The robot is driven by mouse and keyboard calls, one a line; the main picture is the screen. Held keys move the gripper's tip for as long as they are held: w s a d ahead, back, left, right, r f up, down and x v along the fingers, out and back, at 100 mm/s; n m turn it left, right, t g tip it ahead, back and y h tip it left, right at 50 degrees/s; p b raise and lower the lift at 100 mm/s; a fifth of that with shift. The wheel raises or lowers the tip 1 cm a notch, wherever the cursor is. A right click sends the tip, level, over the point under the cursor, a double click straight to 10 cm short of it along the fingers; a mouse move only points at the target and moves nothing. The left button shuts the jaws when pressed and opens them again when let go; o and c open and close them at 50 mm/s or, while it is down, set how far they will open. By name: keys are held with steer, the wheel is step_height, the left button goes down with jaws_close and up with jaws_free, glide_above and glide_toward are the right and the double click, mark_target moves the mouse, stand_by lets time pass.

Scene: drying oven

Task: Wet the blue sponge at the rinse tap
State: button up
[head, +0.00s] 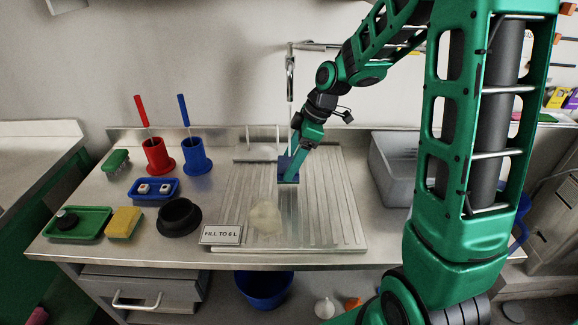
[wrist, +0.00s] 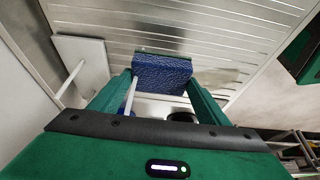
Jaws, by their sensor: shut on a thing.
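My gripper (head: 297,158) is shut on the blue sponge (head: 287,172) and holds it over the ribbed draining board (head: 343,210). In the wrist view the sponge (wrist: 161,72) sits between the two green fingers, its mottled blue face in view. The rinse tap (head: 290,68) comes from the back wall, with its spout pointing down. In the head view the sponge is below the spout, with a clear gap between them.
A white pegged rack (head: 256,153) stands close behind and left of the sponge. A grey basin (head: 395,165) is to the right. On the left are a red holder (head: 158,156), a blue holder (head: 195,156), a yellow sponge (head: 124,223) and a black round pot (head: 179,216). A sign (head: 221,235) stands at the front.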

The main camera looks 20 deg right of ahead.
steer(key=shift+s+a, duration=2.6)
steer(key=shift+a, duration=0.1)
steer(key=s+a+r, duration=0.3)
steer(key=r, duration=0.1)
steer(key=shift+s+a, duration=0.25)
steer(key=shift+s, duration=0.05)
stand_by(0.6)
